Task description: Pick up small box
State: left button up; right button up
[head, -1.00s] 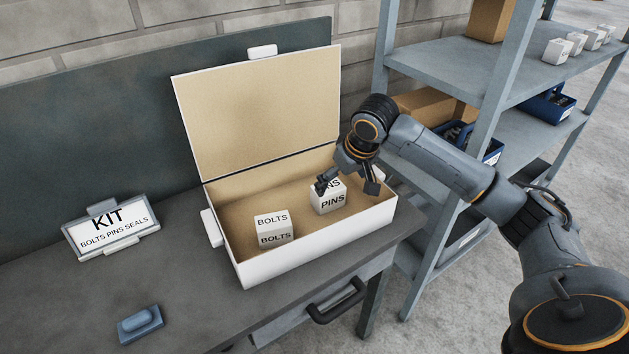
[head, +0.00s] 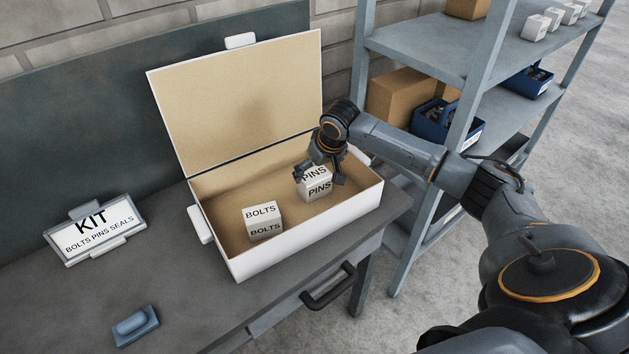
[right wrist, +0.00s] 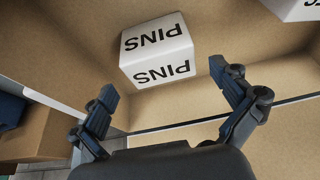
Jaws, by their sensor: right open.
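The small white box labelled PINS (head: 319,190) sits upright in the right part of the open kit case (head: 310,237), on its tan floor. A second small white box labelled BOLTS (head: 263,221) sits to its left in the case. My right gripper (head: 318,175) is open and empty, just above and behind the PINS box. In the right wrist view the PINS box (right wrist: 157,50) lies beyond the open fingertips (right wrist: 163,82), with a gap showing. The BOLTS box is partly cut off there at the top right (right wrist: 300,8). My left gripper is out of view.
The case lid (head: 240,95) stands open at the back. A KIT sign (head: 95,230) and a blue block with a handle (head: 135,325) are on the grey bench (head: 190,290). A shelf (head: 430,50) at right holds several small white boxes (head: 535,27), cartons and blue bins (head: 447,125).

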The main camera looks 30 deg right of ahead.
aim_at(315, 175)
jog(key=x, duration=0.3)
jog(key=shift+w, duration=0.1)
jog(key=c, duration=1.3)
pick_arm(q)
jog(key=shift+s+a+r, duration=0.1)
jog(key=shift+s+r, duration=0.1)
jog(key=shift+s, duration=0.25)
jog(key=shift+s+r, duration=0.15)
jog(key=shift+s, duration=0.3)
pick_arm(e)
jog(key=shift+c, duration=0.3)
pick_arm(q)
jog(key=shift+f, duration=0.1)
pick_arm(e)
jog(key=shift+r, duration=0.1)
